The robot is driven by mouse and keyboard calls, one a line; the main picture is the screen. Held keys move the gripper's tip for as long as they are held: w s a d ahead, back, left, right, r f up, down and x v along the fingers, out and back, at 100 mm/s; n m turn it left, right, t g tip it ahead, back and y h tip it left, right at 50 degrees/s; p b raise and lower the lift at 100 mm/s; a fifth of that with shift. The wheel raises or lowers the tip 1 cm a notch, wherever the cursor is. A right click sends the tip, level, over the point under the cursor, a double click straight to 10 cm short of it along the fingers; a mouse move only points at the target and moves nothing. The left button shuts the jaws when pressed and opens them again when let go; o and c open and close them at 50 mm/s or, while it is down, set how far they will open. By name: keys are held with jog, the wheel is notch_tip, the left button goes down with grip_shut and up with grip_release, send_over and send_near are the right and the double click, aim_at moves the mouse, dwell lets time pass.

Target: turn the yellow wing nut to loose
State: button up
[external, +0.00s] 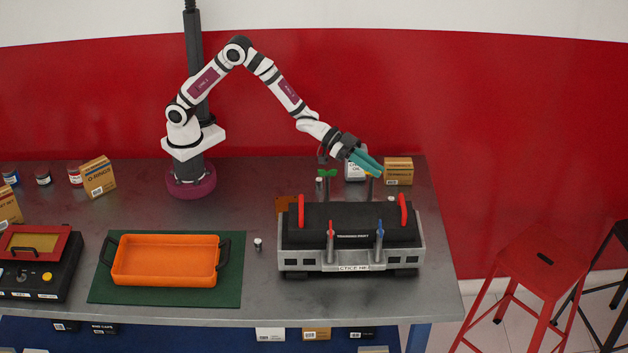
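The engine trainer (351,260) is a black block in a grey frame on the bench, with upright posts carrying coloured wing nuts. A small bit of yellow, which looks like the yellow wing nut (372,175), shows at the top of the back right post. My gripper (371,170), with teal fingers, is tilted down to the right right at this nut and covers most of it. I cannot tell whether the fingers touch it or how far apart they are. The nut's angle is hidden. A green wing nut (327,173) tops the back left post.
Red (330,227) and blue (380,228) wing nuts stand on front posts, and two red handles rise from the block. Cardboard (398,171) and white boxes stand close behind my gripper. An orange tray (165,282) lies on a green mat to the left.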

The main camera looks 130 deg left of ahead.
jog(key=shift+o, duration=1.2)
jog(key=shift+f, duration=0.15)
jog(key=v, duration=1.6)
jog(key=shift+w+a, duration=0.1)
